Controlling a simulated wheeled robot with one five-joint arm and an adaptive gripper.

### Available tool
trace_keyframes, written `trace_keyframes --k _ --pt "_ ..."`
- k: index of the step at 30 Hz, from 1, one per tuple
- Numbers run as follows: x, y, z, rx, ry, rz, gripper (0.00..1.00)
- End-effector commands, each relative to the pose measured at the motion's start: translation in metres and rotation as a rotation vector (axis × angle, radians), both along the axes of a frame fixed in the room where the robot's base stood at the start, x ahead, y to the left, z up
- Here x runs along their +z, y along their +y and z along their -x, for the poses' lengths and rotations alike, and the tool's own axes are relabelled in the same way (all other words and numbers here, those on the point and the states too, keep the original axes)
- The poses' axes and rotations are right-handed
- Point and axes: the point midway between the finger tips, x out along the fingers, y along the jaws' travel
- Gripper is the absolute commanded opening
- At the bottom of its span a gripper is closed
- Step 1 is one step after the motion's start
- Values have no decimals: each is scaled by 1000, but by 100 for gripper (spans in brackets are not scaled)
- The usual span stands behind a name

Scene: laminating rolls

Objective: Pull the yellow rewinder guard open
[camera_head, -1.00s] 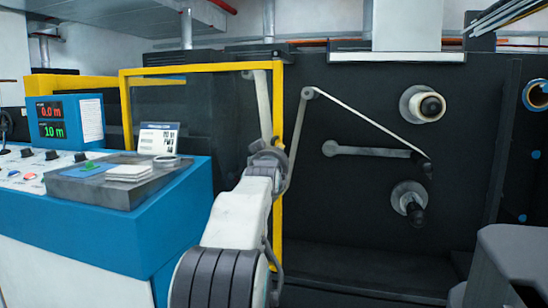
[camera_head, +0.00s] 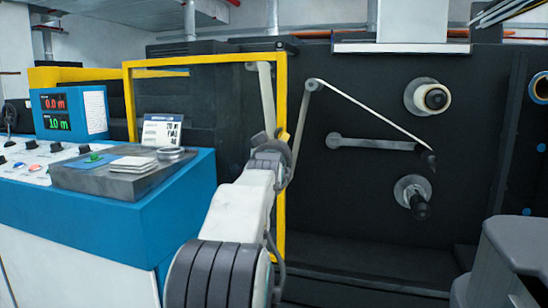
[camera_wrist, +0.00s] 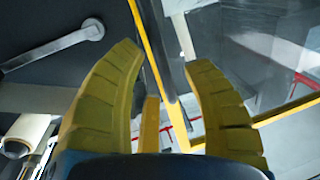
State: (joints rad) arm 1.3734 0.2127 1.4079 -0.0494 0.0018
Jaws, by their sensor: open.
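The yellow rewinder guard (camera_head: 205,61) is an upright rectangular frame with a clear pane, standing in front of the dark machine in the head view. My gripper (camera_head: 284,138) is at the guard's right post, about mid-height, and my wrist hides part of that post. In the wrist view the yellow fingers of my gripper (camera_wrist: 162,60) are spread apart. The guard's yellow post (camera_wrist: 160,60) runs through the gap between them. I cannot tell whether either finger touches the guard.
A blue control console (camera_head: 100,215) with a display and a grey tray (camera_head: 110,180) stands at the left. White web runs past rollers to the right of the guard, near a roll core (camera_head: 428,97) and a lower spindle (camera_head: 413,196). A grey block (camera_head: 520,250) is at the lower right.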

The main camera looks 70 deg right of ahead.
Motion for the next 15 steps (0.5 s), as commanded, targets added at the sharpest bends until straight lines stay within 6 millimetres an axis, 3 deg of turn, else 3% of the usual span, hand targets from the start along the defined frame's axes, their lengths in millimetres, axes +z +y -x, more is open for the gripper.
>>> trace_keyframes --k 15 --pt "1 77 15 0 0 1 45"
